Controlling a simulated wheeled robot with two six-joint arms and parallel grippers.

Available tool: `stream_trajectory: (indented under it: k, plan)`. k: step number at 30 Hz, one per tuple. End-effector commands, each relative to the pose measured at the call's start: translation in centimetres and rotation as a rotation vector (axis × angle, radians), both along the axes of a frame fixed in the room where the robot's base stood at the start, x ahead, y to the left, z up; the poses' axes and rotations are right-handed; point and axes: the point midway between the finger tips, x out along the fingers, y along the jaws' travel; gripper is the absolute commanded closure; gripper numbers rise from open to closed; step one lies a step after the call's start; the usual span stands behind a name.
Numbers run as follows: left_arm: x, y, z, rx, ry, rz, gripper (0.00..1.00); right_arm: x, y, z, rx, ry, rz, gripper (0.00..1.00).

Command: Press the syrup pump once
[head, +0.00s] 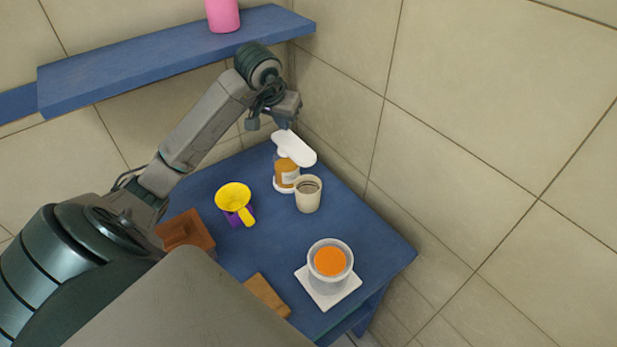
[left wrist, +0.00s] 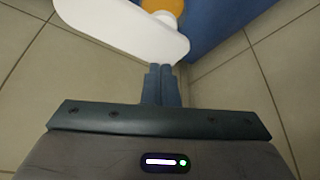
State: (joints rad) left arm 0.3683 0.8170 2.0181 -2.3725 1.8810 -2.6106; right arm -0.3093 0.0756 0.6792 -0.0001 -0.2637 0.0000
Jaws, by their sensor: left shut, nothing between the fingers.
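The syrup pump bottle (head: 286,172) stands on the blue table near the back wall corner. It has an amber body with a pale label and a broad white pump head (head: 294,148). My left gripper (head: 287,123) is just above the pump head, pointing down, shut and empty. In the left wrist view the shut fingertips (left wrist: 161,72) reach the lower edge of the white pump head (left wrist: 125,30); I cannot tell whether they touch it. Part of the amber bottle (left wrist: 162,6) shows beyond it. My right gripper is not in view.
A beige cup (head: 308,194) stands close beside the bottle. A yellow funnel-like item (head: 233,196), a brown block (head: 187,230) and a cup with orange contents (head: 330,262) on a white coaster (head: 346,294) share the blue table (head: 275,235). A blue shelf (head: 150,64) is above; tiled walls bound the corner.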

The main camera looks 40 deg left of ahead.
Motion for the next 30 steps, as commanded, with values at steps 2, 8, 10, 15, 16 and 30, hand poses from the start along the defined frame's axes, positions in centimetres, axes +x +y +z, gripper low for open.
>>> stream_trajectory:
  k: [2,8,10,15,16,30]
  plan:
    - [0.0,0.0,0.9,0.000,-0.002,0.000,1.00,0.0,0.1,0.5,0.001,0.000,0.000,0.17]
    - [0.0,0.0,2.9,0.001,-0.002,0.000,1.00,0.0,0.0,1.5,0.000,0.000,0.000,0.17]
    - [0.0,0.0,3.6,0.000,-0.002,0.000,1.00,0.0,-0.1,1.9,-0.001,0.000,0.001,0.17]
    - [0.0,0.0,5.3,0.000,-0.002,0.000,1.00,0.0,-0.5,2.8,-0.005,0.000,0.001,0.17]
    - [0.0,0.0,5.5,0.000,-0.001,0.000,1.00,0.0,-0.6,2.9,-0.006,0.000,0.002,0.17]
    - [0.0,0.0,5.7,0.000,0.000,0.000,1.00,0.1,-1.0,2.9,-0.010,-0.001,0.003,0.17]
